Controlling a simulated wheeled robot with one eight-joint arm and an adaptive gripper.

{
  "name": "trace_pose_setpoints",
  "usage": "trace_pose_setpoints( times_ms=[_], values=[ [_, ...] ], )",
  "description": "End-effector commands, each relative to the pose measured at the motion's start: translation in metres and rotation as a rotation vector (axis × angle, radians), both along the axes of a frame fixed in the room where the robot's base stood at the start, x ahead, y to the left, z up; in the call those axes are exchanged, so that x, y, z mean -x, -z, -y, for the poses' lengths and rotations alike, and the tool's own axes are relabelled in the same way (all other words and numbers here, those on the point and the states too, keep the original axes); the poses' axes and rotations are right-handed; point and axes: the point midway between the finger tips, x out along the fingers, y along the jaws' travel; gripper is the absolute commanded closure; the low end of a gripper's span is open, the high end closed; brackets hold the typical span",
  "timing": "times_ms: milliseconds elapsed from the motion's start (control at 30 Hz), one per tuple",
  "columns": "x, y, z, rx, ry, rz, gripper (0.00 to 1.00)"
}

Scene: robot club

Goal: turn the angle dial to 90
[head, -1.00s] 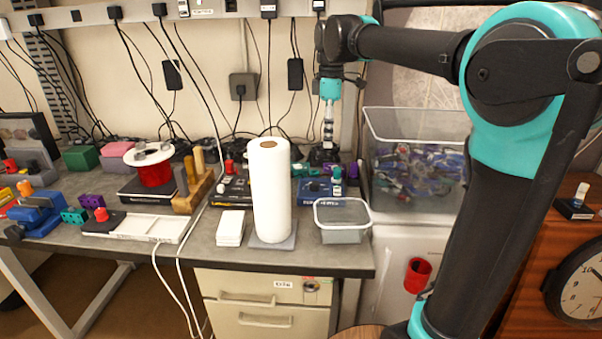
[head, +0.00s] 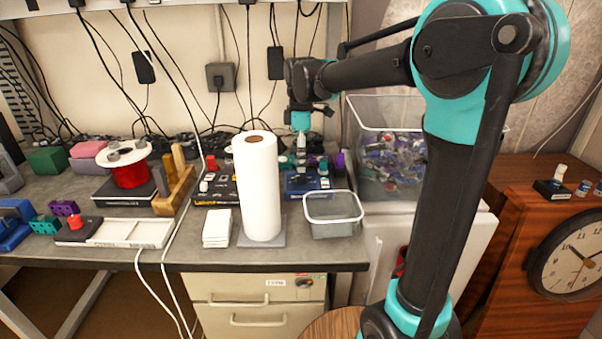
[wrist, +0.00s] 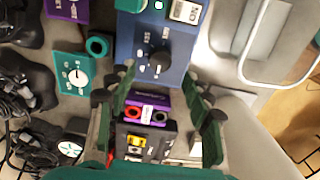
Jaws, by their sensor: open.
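A blue box with a round black knob (wrist: 160,60) lies ahead of my gripper in the wrist view. Marks ring the knob, too small to read. The blue box (head: 318,184) also shows in the head view, partly behind my arm's end. A teal box with a white dial (wrist: 77,78) lies to its left in the wrist view. I cannot tell from the labels which one is the angle dial. My gripper (wrist: 158,88) is open and empty, its fingers spread on either side below the knob; it also shows in the head view (head: 301,164), above the bench's back part.
A purple module with red and black sockets (wrist: 148,107) lies below the fingers. A paper roll (head: 259,190) stands in front left, and a clear tub (head: 333,222) in front right. A large clear bin (head: 375,195) stands right of the bench. Cables hang behind.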

Motion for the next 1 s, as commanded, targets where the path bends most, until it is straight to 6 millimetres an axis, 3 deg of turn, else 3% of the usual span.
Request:
trace_pose_setpoints(
  times_ms=[100,300,700,1000],
  values=[
    [0.000,0.022,0.000,0.000,0.000,0.000,0.49],
    [0.000,0.044,0.000,0.000,0.000,0.000,0.49],
    [0.000,0.052,0.000,0.000,0.000,0.000,0.49],
    [0.000,0.051,0.000,0.000,0.000,0.000,0.85]
  ],
)
